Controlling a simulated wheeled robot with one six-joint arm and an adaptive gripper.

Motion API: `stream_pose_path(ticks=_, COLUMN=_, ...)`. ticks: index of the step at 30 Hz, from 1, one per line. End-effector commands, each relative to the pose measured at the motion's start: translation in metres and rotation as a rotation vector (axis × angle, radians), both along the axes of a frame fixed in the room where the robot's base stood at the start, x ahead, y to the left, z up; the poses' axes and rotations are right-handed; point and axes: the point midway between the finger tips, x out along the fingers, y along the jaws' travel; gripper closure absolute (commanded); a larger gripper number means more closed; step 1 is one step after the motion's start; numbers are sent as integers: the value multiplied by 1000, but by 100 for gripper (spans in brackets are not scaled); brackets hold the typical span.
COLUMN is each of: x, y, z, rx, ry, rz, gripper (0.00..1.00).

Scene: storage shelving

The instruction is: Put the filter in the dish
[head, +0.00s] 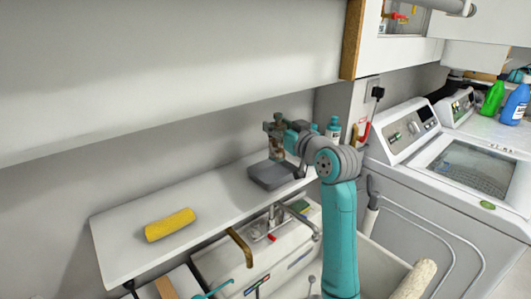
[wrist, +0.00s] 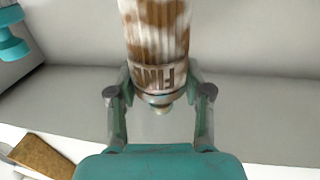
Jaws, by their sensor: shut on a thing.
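The filter (wrist: 156,35) is a ribbed white cylinder with brown stains and dark lettering near one end. My gripper (wrist: 159,93) is shut on that end in the wrist view. In the head view, the filter (head: 277,150) shows small and brownish below my gripper (head: 276,128), roughly upright. The dish (head: 272,176) is a shallow dark grey square tray on the white shelf. The filter appears over or inside the dish; I cannot tell whether its lower end touches the bottom. I cannot make out the dish in the wrist view.
A yellow roll (head: 170,225) lies on the left of the white shelf (head: 125,240). A teal bottle (head: 333,128) stands beyond my arm on the right. A sink with a tap (head: 300,215) is below the shelf. White washing machines (head: 440,170) stand at right.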

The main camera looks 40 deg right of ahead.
Motion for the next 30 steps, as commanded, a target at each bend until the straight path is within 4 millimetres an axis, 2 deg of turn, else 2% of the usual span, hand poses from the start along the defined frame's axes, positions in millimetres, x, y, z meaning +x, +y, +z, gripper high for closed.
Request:
stream_pose_path(ticks=1, x=0, y=0, z=-9, rx=1, ry=2, rz=-1, gripper=91)
stream_pose_path(ticks=8, x=0, y=0, z=-25, rx=0, ry=0, rz=-1, gripper=91)
stream_pose_path(ticks=15, x=0, y=0, z=-55, rx=1, ry=3, rz=-1, gripper=91)
stream_pose_path(ticks=28, x=0, y=0, z=-62, rx=0, ry=-1, rz=-1, gripper=91)
stream_pose_path(ticks=29, x=0, y=0, z=-61, rx=0, ry=0, rz=-1, gripper=43)
stream_pose_path(ticks=30, x=0, y=0, z=-61, rx=0, ry=0, rz=-1, gripper=33)
